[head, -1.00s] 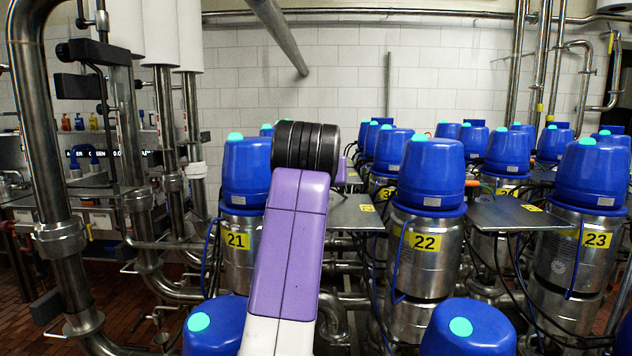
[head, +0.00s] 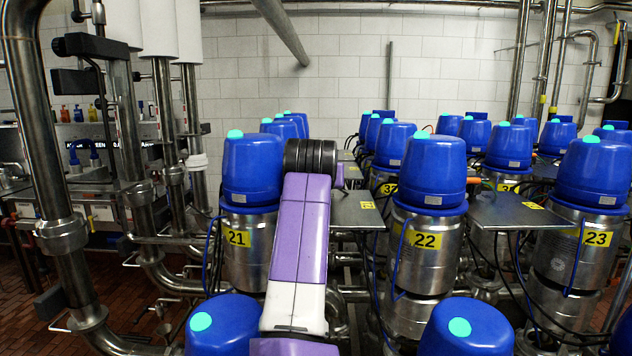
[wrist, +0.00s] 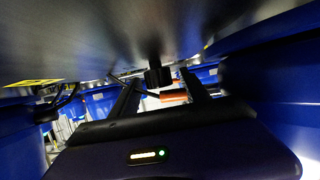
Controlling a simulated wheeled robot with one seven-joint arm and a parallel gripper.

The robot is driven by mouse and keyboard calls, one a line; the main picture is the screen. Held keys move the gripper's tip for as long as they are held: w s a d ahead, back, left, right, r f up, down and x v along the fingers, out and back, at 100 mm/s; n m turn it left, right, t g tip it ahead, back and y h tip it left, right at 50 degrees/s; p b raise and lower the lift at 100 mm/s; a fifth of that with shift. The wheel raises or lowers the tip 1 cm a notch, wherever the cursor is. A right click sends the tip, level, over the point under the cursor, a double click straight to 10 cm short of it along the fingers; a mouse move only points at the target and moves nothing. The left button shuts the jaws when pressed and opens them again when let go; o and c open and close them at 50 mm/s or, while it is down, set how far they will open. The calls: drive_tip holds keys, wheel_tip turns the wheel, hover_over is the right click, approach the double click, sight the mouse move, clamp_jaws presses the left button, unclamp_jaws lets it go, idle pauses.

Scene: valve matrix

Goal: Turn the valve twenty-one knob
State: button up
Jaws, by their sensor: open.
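Valve twenty-one has a blue domed cap (head: 251,172) on a steel body with a yellow "21" label (head: 237,237), left of centre in the head view. Its small teal knob (head: 235,134) sits on top of the cap. My purple and white arm stands in front of and to the right of this valve, and covers part of its right side. My gripper is hidden behind the arm in the head view. In the wrist view my gripper (wrist: 160,92) has two dark fingers apart, with nothing held between them. I cannot tell which blue surfaces there belong to valve twenty-one.
Valve 22 (head: 433,172) stands right of my arm, valve 23 (head: 592,175) farther right. A flat metal plate (head: 357,211) lies between 21 and 22. In the wrist view a metal surface (wrist: 90,35) hangs close overhead, with blue surfaces at both sides. Pipes (head: 40,140) stand left.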

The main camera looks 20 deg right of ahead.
drive_tip(key=shift+c, duration=0.4)
clamp_jaws()
drive_tip(key=n+y, duration=0.1)
drive_tip(key=y, duration=0.1)
drive_tip(key=n+y, duration=0.2)
drive_tip(key=shift+d+t+p, duration=0.2)
drive_tip(key=shift+t+p, duration=0.1)
drive_tip(key=shift+a+n+g+y+p, duration=0.1)
drive_tip(key=shift+n+g+y+p, duration=0.2)
drive_tip(key=shift+n+y, duration=1.25)
drive_tip(key=shift+a+n+g+y+p, duration=0.1)
drive_tip(key=shift+n+g+y, duration=0.3)
drive_tip(key=shift+n+y, duration=1.1)
